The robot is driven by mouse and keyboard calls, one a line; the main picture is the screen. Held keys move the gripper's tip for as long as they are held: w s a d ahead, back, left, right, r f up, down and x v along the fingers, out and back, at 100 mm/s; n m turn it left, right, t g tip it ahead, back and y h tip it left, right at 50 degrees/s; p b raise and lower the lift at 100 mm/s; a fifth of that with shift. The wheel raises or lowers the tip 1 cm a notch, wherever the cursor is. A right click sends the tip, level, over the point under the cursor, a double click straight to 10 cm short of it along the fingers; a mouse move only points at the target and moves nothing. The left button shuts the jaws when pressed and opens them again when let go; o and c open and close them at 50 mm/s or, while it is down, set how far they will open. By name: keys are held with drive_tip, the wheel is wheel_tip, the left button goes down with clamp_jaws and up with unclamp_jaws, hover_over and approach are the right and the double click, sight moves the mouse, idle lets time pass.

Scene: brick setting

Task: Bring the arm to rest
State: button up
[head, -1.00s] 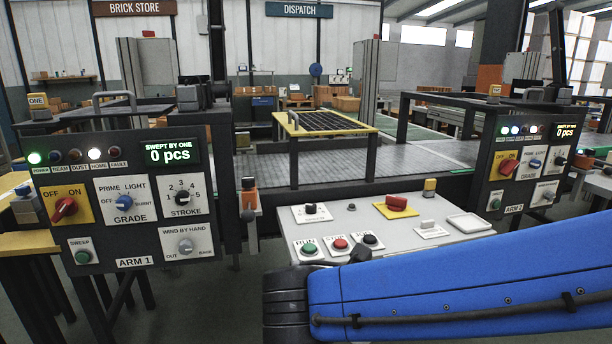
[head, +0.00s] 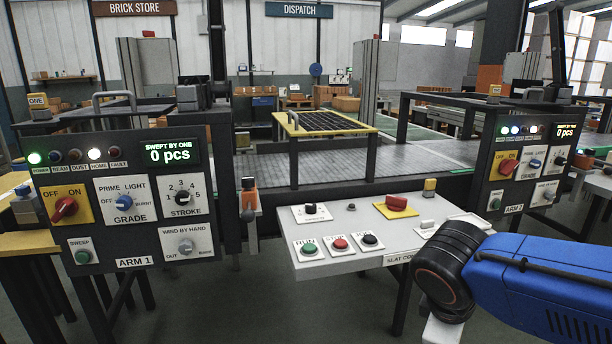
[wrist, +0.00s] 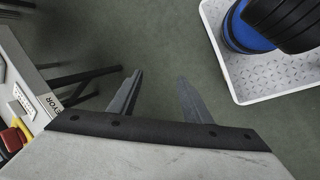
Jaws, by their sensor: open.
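My blue arm shows at the lower right of the head view, with its dark joint in front of the right end of the slat conveyor desk (head: 345,262). My gripper lies outside the head view. In the wrist view my gripper (wrist: 158,92) has its two dark fingers apart, with only grey-green floor between them. It holds nothing. The edge of the desk (wrist: 22,85) shows at the left of the wrist view, apart from the fingers.
The ARM 1 panel (head: 130,232) stands at the left and the ARM 2 panel (head: 511,195) at the right. The desk carries a green button (head: 308,248), a red button (head: 339,244) and a black button (head: 370,240). A yellow-framed rack (head: 330,122) stands behind. Open floor (head: 290,310) lies in front.

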drive_tip(key=s+d+m+y, duration=0.1)
drive_tip(key=m, duration=0.2)
drive_tip(key=s+d+m+t+y, duration=0.1)
drive_tip(key=m, duration=0.3)
drive_tip(key=s+d+m+t+y, duration=0.1)
drive_tip(key=m, duration=0.2)
drive_tip(key=shift+r+m, duration=0.1)
drive_tip(key=shift+m, duration=0.2)
drive_tip(key=shift+w+a, duration=0.1)
